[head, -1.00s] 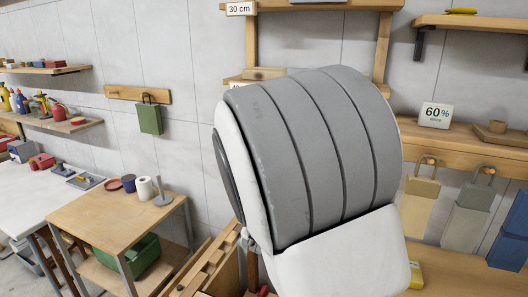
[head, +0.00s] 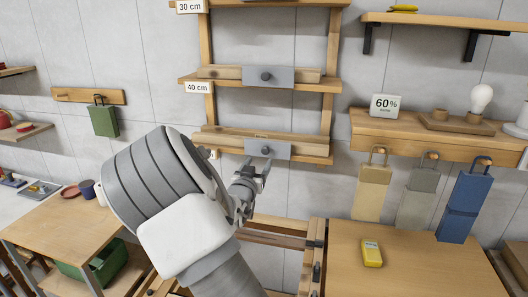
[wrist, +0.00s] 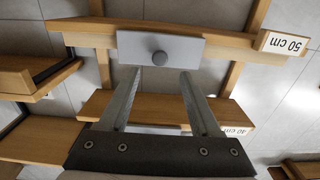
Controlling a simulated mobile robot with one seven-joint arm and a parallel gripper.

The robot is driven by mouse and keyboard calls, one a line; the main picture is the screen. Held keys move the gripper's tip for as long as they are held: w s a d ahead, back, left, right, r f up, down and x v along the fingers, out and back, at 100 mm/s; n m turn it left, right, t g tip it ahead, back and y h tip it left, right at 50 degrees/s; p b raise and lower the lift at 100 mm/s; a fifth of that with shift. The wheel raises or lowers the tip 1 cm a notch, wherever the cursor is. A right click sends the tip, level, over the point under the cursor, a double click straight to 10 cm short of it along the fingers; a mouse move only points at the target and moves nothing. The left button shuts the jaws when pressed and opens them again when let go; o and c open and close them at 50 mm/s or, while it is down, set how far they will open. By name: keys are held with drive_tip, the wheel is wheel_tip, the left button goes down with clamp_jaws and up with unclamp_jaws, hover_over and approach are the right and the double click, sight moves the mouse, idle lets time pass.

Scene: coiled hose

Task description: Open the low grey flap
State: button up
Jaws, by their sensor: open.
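The low grey flap (head: 267,148) is a flat plate with a dark round knob, on the lowest wooden board of the wall rack. It looks closed. In the wrist view, which is upside down, the flap (wrist: 130,48) and its knob (wrist: 160,58) are near the top, beside a "50 cm" label (wrist: 283,43). My gripper (head: 255,168) is open and empty, just in front of and below the flap in the head view. In the wrist view my gripper (wrist: 160,74) has its fingertips spread to either side of the knob's line, apparently short of it.
A similar grey flap (head: 267,76) sits above on the 40 cm board. To the right are a wooden shelf (head: 440,138) with a "60%" sign (head: 386,106) and several hanging tags. A yellow object (head: 371,253) lies on the wooden table (head: 420,272) below.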

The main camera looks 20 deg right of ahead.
sight(265, 152)
drive_tip(key=p+x, duration=0.1)
drive_tip(key=x, duration=0.6)
drive_tip(key=shift+w+d, duration=0.1)
drive_tip(key=shift+w, duration=0.05)
clamp_jaws()
